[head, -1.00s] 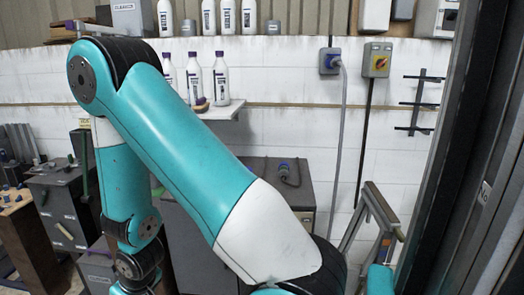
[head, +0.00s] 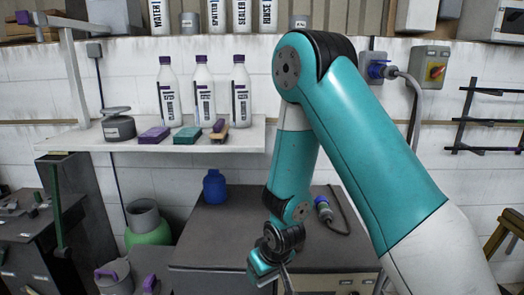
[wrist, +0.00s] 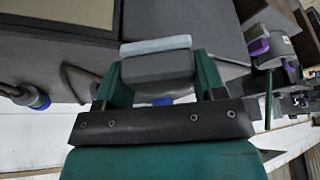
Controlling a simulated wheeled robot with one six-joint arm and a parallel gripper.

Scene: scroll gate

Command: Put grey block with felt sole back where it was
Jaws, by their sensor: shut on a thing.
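The grey block with felt sole (wrist: 157,69) shows in the wrist view as a dark grey body with a paler blue-grey layer along its far edge. My gripper (wrist: 158,58) is shut on it, with a green finger at each side. In the head view my gripper (head: 268,262) hangs at the lower middle, in front of the grey cabinet and below the shelf; the block cannot be made out there. The white wall shelf (head: 240,137) carries a purple block (head: 153,135), a teal block (head: 187,135) and a brown block with purple (head: 217,132).
Three white bottles (head: 203,98) stand behind the blocks, and a round grey tin (head: 118,126) stands at the shelf's left. The grey cabinet (head: 225,225) holds a blue jar (head: 214,187) and a cabled plug (head: 324,210). The shelf has bare room at its right end.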

